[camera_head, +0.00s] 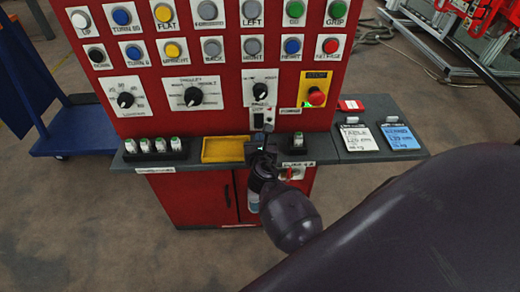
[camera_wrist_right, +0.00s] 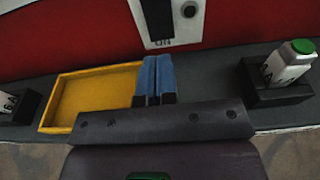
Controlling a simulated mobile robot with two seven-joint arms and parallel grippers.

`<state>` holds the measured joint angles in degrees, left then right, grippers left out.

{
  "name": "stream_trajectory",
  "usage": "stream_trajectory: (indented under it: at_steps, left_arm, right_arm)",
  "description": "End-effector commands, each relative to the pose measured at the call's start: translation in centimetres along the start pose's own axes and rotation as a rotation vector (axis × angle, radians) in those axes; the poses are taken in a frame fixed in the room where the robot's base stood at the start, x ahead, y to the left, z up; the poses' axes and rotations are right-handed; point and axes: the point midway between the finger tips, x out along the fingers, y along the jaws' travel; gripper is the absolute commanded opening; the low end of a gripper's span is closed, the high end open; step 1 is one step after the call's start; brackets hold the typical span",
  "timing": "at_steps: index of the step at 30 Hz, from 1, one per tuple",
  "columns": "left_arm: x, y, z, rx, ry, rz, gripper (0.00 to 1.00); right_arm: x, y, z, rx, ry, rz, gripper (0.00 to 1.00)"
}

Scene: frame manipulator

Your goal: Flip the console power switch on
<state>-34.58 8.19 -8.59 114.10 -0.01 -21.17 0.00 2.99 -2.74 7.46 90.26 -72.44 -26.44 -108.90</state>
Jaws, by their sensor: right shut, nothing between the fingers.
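The red console (camera_head: 220,115) stands in front of me. Its power switch (camera_head: 258,120) is a black piece on a white plate below a rotary knob. The switch also shows at the top of the right wrist view (camera_wrist_right: 158,17), with a label below it and a small round part beside it. I cannot tell which way the switch is set. My right gripper (camera_head: 259,134) is just below the switch. In the right wrist view its blue fingertips (camera_wrist_right: 153,70) are together and empty, apparently apart from the switch. My left gripper is not in view.
A yellow tray (camera_head: 223,150) sits on the grey ledge (camera_head: 330,150), left of the gripper. Green-topped bottles stand in black holders (camera_head: 153,146) on either side. A red emergency button (camera_head: 316,96) is up to the right. Two cards (camera_head: 358,139) lie at the right.

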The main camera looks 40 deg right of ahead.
Motion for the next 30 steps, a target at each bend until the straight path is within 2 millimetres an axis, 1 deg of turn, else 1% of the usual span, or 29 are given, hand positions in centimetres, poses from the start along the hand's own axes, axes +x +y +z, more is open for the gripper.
stream_trajectory:
  at_steps: [1,3,6,10,15,25,28,30]
  left_arm:
    - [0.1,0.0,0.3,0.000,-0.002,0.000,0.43]
    - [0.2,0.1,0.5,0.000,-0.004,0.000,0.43]
    - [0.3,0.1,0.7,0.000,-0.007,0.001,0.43]
    - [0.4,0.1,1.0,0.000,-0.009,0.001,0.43]
    - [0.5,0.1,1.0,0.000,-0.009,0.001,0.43]
    - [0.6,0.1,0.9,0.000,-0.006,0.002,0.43]
    - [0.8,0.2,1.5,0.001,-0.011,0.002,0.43]
    - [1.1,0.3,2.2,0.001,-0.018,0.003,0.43]
  right_arm:
    - [1.0,0.1,0.0,-0.001,-0.001,0.001,0.00]
    - [2.1,0.0,-0.1,-0.001,0.000,-0.001,0.00]
    - [3.3,0.0,-0.1,0.000,0.000,0.000,0.00]
    - [4.4,0.0,-0.1,0.000,0.001,0.001,0.00]
    - [5.0,0.0,-0.1,0.000,0.002,0.000,0.00]
    - [5.0,0.0,-0.1,0.000,0.001,0.000,0.00]
    - [5.2,0.0,-0.2,-0.002,-0.009,0.000,0.00]
    - [5.3,-0.1,-0.4,-0.002,-0.022,0.000,0.00]
